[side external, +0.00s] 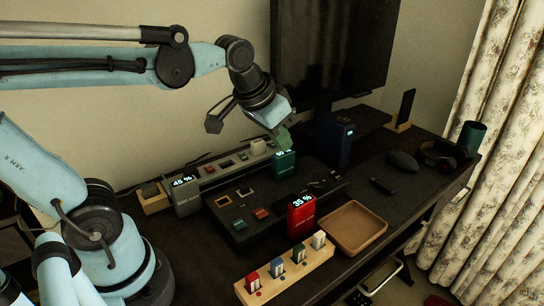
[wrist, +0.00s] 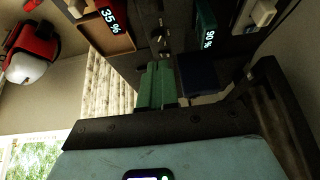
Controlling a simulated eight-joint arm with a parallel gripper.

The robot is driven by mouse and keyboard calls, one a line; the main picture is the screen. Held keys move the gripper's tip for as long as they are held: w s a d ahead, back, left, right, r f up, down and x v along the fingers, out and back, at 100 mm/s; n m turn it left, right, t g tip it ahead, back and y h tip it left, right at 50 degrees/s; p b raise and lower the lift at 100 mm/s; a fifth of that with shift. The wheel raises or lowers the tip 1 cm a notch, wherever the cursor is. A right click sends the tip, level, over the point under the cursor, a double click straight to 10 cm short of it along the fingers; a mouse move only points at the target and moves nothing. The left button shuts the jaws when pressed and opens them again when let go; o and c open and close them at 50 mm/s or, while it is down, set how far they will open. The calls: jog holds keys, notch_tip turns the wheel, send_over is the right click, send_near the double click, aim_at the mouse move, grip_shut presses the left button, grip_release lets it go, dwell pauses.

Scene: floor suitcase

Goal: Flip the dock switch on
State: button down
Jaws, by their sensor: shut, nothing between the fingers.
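The dark dock (side external: 240,228) lies on the desk, with small coloured sockets on its top. Small metal switch-like parts (side external: 318,184) sit at its right end. They also show in the wrist view (wrist: 162,40), just beyond my fingertips. They are too small to tell which way the switch stands. My gripper (side external: 282,138) is above the back of the dock, near the green power bank (side external: 284,165). Its green fingers are together and empty, and they also show in the wrist view (wrist: 158,72).
A red power bank (side external: 300,216) stands at the dock's front edge, a grey one (side external: 185,196) at its left and a dark blue block (side external: 333,145) behind. A pale socket strip (side external: 215,177) runs behind. A wooden tray (side external: 377,233) and wooden plug rack (side external: 290,284) are in front.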

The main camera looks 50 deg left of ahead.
jog(key=s+f+t, duration=0.1)
jog(key=s+f, duration=0.3)
jog(key=shift+s+f, duration=0.25)
jog(key=shift+s, duration=0.15)
jog(key=c, duration=1.7)
grip_release()
jog(key=shift+s+f, duration=0.15)
jog(key=o, duration=0.7)
jog(key=w+r+m, duration=0.3)
jog(key=w, duration=0.1)
jog(key=shift+w+r+g, duration=0.1)
jog(key=shift+r+g, duration=0.25)
jog(key=shift+g, duration=0.05)
jog(key=m+g, duration=0.6)
jog(key=m, duration=0.9)
send_over(338, 177)
notch_tip(338, 177, down, 2)
notch_tip(338, 177, down, 12)
